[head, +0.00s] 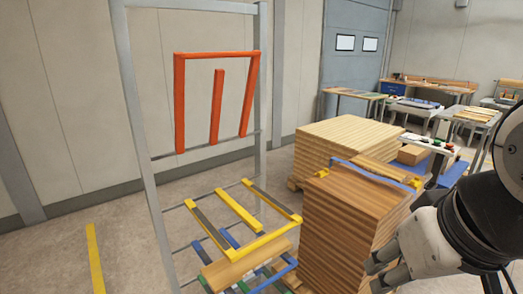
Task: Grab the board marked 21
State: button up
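No number 21 can be read on any board in the head view. A tall stack of brown boards (345,235) stands right of centre, with a lighter stack (345,135) behind it. A single light wooden board (243,264) lies low in the metal rack, beside the near stack. My gripper (376,276) is at the lower right, in front of the near stack's right side. Its two fingertips are apart, with nothing seen between them. From this view I cannot tell if it touches the stack.
The grey rack (134,110) carries an orange frame (180,105) above and yellow bars (239,211) below. A blue strip (375,173) and wood pieces lie on the near stack. Workbenches (430,84) stand at the back right. Floor is clear at the left.

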aim_at(386, 172)
jog(key=i+l+u, duration=0.1)
jog(key=l, duration=0.3)
jog(key=i+l, duration=0.2)
jog(key=l, duration=0.25)
jog(key=i+l+u, duration=0.15)
jog(key=l, duration=0.3)
jog(key=i+l, duration=0.1)
jog(key=l, duration=0.3)
jog(key=i+l+u, duration=0.15)
jog(key=l, duration=0.75)
jog(key=i+l, duration=0.15)
jog(key=l, duration=0.2)
jog(key=i+l+u, duration=0.1)
jog(key=l, duration=0.25)
jog(key=i+l+u, duration=0.1)
jog(key=l, duration=0.25)
jog(key=i+l, duration=0.2)
jog(key=l, duration=0.15)
jog(key=i+l+u, duration=0.1)
jog(key=l, duration=0.25)
jog(key=i+l, duration=0.15)
jog(key=l, duration=0.25)
jog(key=j+u, duration=0.05)
